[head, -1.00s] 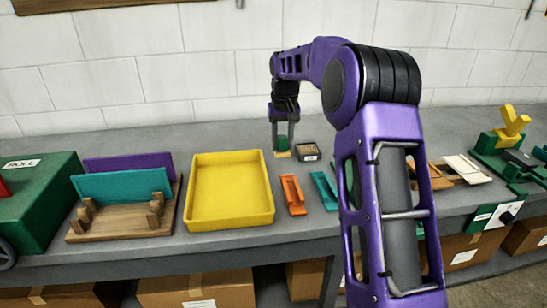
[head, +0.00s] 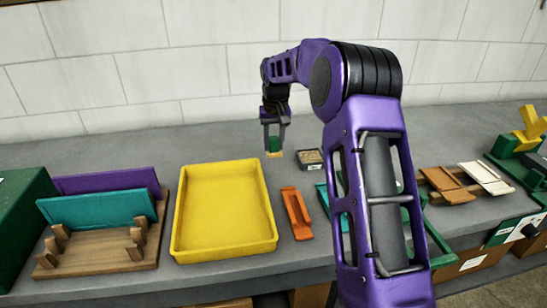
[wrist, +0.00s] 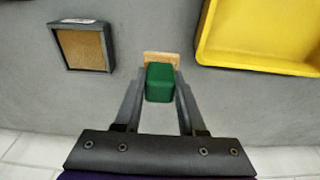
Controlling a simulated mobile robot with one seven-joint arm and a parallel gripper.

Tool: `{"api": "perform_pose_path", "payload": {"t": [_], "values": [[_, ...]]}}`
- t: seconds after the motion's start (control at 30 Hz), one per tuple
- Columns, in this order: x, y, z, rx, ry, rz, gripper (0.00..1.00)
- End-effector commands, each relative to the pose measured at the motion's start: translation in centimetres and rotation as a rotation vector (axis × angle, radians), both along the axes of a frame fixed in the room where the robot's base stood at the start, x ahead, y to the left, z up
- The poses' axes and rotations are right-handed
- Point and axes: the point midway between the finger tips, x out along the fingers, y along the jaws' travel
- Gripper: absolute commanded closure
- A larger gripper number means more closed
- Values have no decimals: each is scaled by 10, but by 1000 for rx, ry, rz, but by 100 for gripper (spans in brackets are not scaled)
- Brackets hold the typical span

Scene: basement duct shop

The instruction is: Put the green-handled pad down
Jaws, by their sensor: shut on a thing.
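My gripper (head: 274,143) is shut on the green handle of the green-handled pad (head: 275,154), over the back part of the grey bench, between the yellow tray and a small dark box. In the wrist view the green handle (wrist: 160,83) sits between the two fingers, with the pad's tan edge (wrist: 162,57) showing beyond it. The pad's underside is hidden. I cannot tell whether it touches the bench or hangs just above it.
The yellow tray (head: 268,244) stands left of the pad. The small dark box (head: 310,166) with tan contents is on its right. An orange holder (head: 296,213) lies in front. A wooden rack (head: 100,256) with teal and purple panels stands far left. Bare bench surrounds the pad.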

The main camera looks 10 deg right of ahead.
Motion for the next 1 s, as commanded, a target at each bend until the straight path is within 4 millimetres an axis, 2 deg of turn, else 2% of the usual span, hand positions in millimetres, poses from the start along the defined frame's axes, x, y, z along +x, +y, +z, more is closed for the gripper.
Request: {"api": "perform_pose_path", "payload": {"t": [0.3, 0.7, 0.73, 0.87, 0.9, 1.0], "values": [[0, 0, -45, 1, 2, 0, 100], [0, 0, -52, 0, 0, 0, 100], [0, 0, -51, 0, 0, 0, 57], [0, 0, -51, 0, 1, 0, 34], [0, 0, -51, 0, 1, 0, 31], [0, 0, -51, 0, 1, 0, 31]]}}
